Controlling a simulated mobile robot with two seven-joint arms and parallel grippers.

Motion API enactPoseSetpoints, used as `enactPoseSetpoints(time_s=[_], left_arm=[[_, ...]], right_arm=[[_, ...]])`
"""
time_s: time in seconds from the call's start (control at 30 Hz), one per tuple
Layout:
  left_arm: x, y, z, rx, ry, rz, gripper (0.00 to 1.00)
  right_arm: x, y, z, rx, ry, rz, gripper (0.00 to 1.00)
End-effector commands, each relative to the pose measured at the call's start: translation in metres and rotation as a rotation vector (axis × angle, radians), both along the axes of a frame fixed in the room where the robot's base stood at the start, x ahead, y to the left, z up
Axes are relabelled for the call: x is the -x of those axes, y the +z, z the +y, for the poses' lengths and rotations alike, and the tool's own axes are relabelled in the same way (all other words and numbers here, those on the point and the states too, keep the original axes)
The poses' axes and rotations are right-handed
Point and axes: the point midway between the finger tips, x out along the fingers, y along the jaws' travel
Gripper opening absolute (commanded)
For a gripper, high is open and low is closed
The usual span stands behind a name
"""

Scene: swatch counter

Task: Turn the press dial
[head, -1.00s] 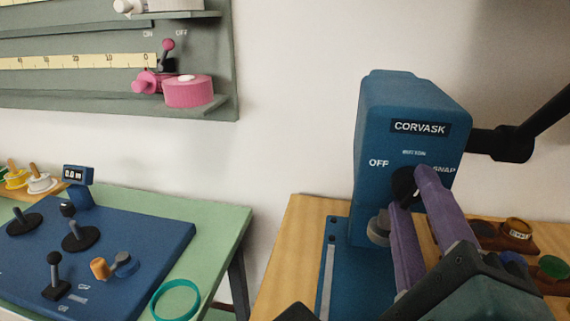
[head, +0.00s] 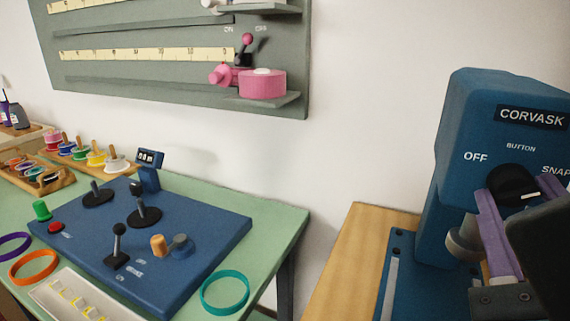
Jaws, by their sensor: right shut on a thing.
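The press (head: 455,150) is a blue machine marked CORVASK at the right of the head view. Its black dial (head: 511,181) sits on the front face, among the labels OFF, BUTTON and SNAP. A white pointer mark on the dial faces right, below the SNAP label. My right gripper (head: 517,188) has purple fingers, one on each side of the dial, and is shut on it. Its dark body hides part of the press's lower right. My left gripper is not in view.
The press stands on a wooden table (head: 345,262). To the left, a green table (head: 284,228) carries a blue lever board (head: 205,238), spools and several rings, including a teal ring (head: 224,292). A grey wall rack (head: 180,85) hangs above. A gap separates the two tables.

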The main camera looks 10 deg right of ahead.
Motion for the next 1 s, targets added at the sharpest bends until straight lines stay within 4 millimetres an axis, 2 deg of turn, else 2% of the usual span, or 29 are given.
enactPoseSetpoints(time_s=[0.5, 0.53, 0.8, 1.0], left_arm=[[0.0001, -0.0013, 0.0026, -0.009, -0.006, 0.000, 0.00], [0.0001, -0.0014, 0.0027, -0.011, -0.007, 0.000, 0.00], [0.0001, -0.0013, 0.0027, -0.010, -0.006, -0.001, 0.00], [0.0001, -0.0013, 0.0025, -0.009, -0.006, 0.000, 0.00]], right_arm=[[0.0000, -0.0003, 0.0001, -0.017, 0.000, -0.009, 0.00], [0.0000, -0.0003, 0.0001, -0.017, 0.000, -0.009, 0.40], [0.0000, -0.0002, 0.0002, -0.016, 0.000, -0.008, 0.68], [-0.0001, -0.0001, 0.0001, -0.015, 0.000, -0.009, 0.68]])
